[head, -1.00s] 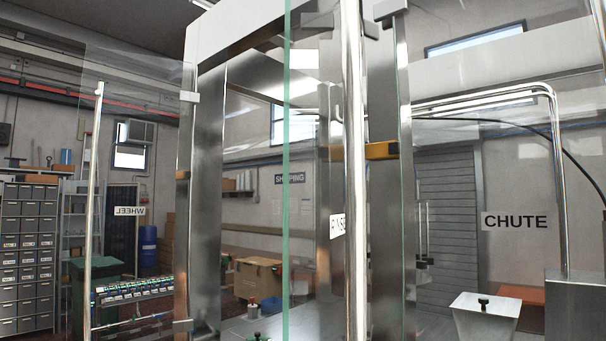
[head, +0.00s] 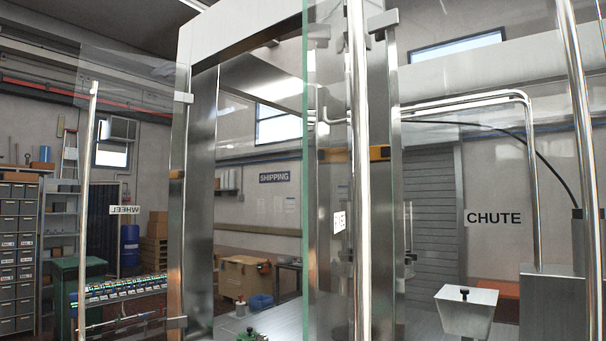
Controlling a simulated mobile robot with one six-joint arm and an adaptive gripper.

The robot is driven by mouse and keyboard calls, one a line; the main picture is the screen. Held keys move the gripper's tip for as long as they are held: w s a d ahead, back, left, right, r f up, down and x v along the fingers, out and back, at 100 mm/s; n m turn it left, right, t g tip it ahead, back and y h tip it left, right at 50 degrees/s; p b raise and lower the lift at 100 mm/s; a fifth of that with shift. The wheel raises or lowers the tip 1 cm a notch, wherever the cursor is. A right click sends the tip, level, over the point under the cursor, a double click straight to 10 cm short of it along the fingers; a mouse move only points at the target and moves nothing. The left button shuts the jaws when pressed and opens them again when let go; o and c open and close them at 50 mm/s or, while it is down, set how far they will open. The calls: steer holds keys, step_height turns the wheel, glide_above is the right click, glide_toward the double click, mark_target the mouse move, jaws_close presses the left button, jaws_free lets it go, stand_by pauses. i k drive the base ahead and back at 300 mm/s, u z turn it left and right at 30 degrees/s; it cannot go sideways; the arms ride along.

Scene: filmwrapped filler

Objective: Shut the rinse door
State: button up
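The rinse door (head: 340,221) is a clear glass door, seen at a steep slant in the middle of the head view. Its label is foreshortened and only partly readable. A greenish glass edge runs down its left side, and a tall polished bar handle (head: 358,120) stands in front of the pane. The door appears to stand open, swung out from the steel frame (head: 201,200) towards me. Its hinge side and lower end are hard to make out or out of view. My gripper is not in view.
A glass door labelled WHEEL (head: 124,209), its text mirrored, stands open at left. A CHUTE label (head: 493,218) and another upright bar (head: 576,130) are at right. A steel hopper (head: 466,310) stands low right. The frame's opening shows left of the rinse door.

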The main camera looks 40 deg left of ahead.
mark_target(340, 25)
steer(key=u, duration=1.4)
steer(key=k, duration=1)
steer(key=i, duration=0.9)
